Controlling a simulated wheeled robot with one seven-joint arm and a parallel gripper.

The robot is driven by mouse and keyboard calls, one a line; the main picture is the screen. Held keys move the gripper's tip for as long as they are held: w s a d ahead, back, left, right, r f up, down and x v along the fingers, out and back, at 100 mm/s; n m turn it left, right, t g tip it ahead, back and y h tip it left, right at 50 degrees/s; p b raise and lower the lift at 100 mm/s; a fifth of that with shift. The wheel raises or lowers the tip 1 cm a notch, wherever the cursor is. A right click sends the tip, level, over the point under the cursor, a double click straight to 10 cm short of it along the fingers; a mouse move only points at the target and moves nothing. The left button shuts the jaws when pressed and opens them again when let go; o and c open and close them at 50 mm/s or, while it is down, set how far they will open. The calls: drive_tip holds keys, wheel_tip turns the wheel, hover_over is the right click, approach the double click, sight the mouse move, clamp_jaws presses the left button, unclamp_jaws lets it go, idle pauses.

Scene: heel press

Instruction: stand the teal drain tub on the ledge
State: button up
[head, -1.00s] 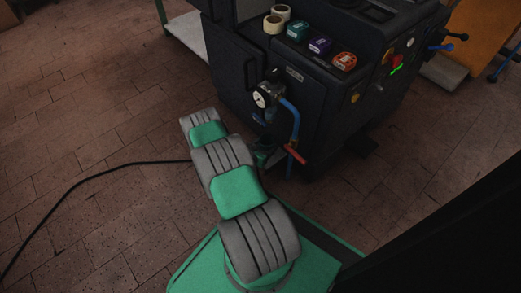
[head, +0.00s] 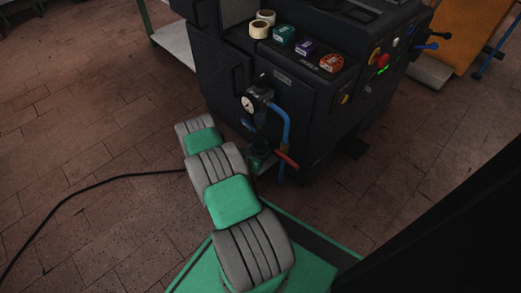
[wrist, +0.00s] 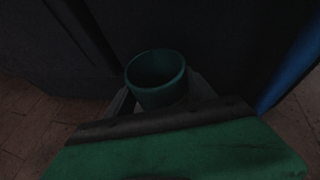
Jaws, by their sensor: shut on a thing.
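The teal drain tub (wrist: 157,93) is upright and open at the top in the wrist view, its inside dark. My gripper (wrist: 161,98) is shut on it, with pale grey pieces at both sides of the tub. In the head view the tub (head: 258,156) shows small at the machine's front, below the gauge and left of the red-handled valve. A grey surface (head: 267,167) shows just under and right of it, perhaps the ledge. I cannot tell whether the tub touches it. My gripper is mostly hidden in the head view.
The dark machine (head: 315,120) stands close behind the tub. A gauge (head: 249,103), a blue pipe (head: 286,122) and a red valve handle (head: 287,160) stick out near it. A black cable (head: 90,183) lies on the floor at left, where the floor is otherwise clear.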

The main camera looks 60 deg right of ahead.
drive_tip(key=o, duration=1.4)
drive_tip(key=shift+c, duration=0.2)
